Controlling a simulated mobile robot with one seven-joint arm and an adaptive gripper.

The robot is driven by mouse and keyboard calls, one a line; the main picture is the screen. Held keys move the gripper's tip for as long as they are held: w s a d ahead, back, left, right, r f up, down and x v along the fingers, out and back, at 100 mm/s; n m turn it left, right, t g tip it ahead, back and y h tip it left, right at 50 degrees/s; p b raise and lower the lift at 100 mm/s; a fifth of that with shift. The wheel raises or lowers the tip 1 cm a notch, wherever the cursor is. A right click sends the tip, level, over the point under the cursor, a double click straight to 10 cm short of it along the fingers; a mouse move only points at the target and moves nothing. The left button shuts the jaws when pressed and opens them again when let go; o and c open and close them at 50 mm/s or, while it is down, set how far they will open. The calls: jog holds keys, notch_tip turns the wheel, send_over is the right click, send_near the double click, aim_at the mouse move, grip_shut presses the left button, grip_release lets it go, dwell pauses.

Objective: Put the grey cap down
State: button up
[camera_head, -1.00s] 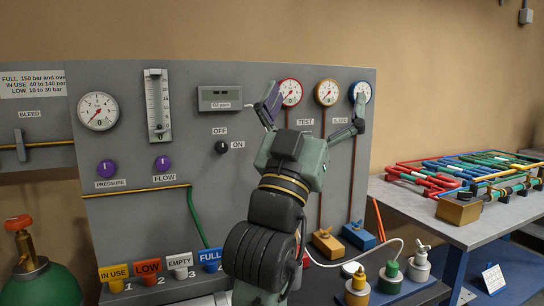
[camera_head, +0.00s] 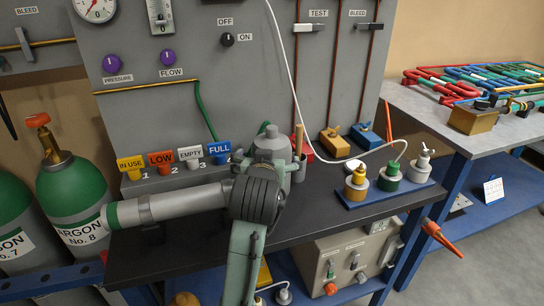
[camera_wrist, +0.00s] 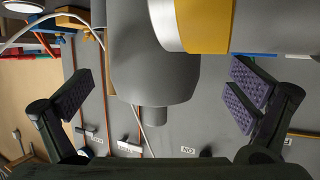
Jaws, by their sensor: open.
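A grey stepped piece with a narrow neck, which looks like the grey cap (camera_head: 271,146), stands upright at the middle of the dark bench (camera_head: 330,207). My arm hides its lower part, so I cannot see what it rests on. In the wrist view the grey cap (camera_wrist: 152,60) fills the upper middle, neck downward because that view is upside down. My gripper (camera_wrist: 160,92) is open, one finger on each side of it, with gaps showing on both sides. The gripper also shows around the piece in the head view (camera_head: 270,150).
Coloured tags (camera_head: 189,156) stand behind left, two valve blocks (camera_head: 334,144) behind right. A white hose (camera_head: 293,75) hangs in front of the panel.

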jog(key=x, duration=0.1)
jog(key=p+x, duration=0.1)
jog(key=x, duration=0.3)
jog(key=shift+w+d+p, duration=0.2)
jog(key=shift+d+p, duration=0.15)
jog(key=shift+c, duration=0.4)
jog(key=c, duration=1.8)
